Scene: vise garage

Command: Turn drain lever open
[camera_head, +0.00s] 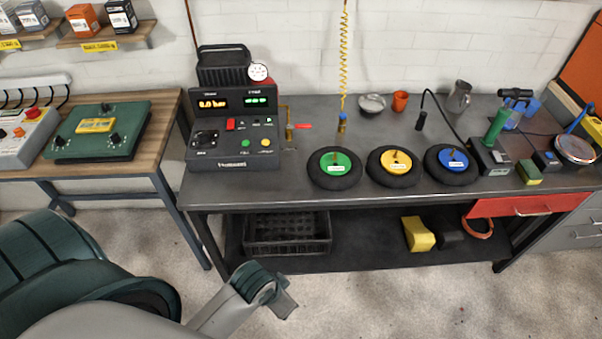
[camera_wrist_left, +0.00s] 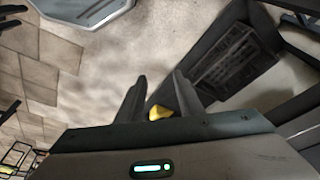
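The handle sticks out to the right, roughly level. My left gripper (camera_head: 287,300) is low in front of the bench, well below and apart from the lever. In the left wrist view its two fingers (camera_wrist_left: 160,84) stand apart with a clear gap. A small yellow thing (camera_wrist_left: 158,113) shows low between them; I cannot tell what it is. The lever does not show in the left wrist view. My right gripper is not in view.
The metal bench (camera_head: 245,180) carries green, yellow and blue round pads (camera_head: 335,168) right of the unit. A yellow coiled hose (camera_head: 344,50) hangs close to the lever. A black crate (camera_head: 287,233) sits on the lower shelf. A wooden table (camera_head: 100,172) stands left.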

